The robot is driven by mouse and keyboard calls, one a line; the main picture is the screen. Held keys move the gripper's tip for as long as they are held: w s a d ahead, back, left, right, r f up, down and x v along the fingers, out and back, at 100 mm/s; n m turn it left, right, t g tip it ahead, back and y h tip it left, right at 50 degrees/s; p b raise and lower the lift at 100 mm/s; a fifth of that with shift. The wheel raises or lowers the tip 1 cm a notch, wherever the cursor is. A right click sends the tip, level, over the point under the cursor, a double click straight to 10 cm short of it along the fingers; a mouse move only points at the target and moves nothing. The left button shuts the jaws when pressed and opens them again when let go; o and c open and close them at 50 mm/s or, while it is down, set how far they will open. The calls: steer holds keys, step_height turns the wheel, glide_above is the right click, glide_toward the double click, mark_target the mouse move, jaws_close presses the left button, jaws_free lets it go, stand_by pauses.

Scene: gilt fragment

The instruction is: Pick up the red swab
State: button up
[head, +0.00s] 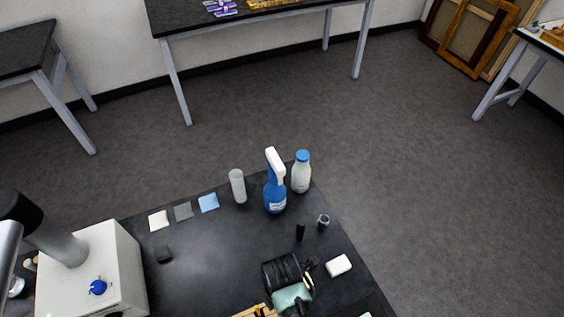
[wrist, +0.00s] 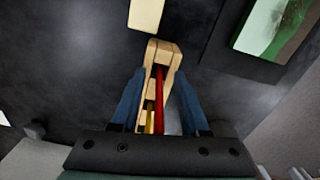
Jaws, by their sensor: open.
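The red swab (wrist: 159,100) shows in the wrist view as a thin red stick in a pale wooden holder (wrist: 160,52). A yellow stick (wrist: 149,122) lies beside it, to the left. My gripper (wrist: 160,78) is open, with one blue finger on each side of the holder and the red swab between them. I cannot tell whether the fingers touch anything. The lower ends of the sticks are hidden behind the gripper's dark body. In the head view a wooden piece (head: 254,311), likely the holder, is cut by the bottom edge; the red swab cannot be made out there.
On the black table, a blue spray bottle (head: 275,195), a white bottle (head: 301,174) and a grey cylinder (head: 237,186) stand at the back. A white block (head: 338,265) lies at the right. A white box (head: 96,265) stands left. The table's middle is fairly clear.

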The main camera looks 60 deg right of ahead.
steer(key=shift+c, duration=0.2)
jaws_close()
steer(key=shift+r, duration=0.1)
step_height(320, 180, up, 10)
steer(key=shift+f+b, duration=0.15)
steer(key=shift+b, duration=0.5)
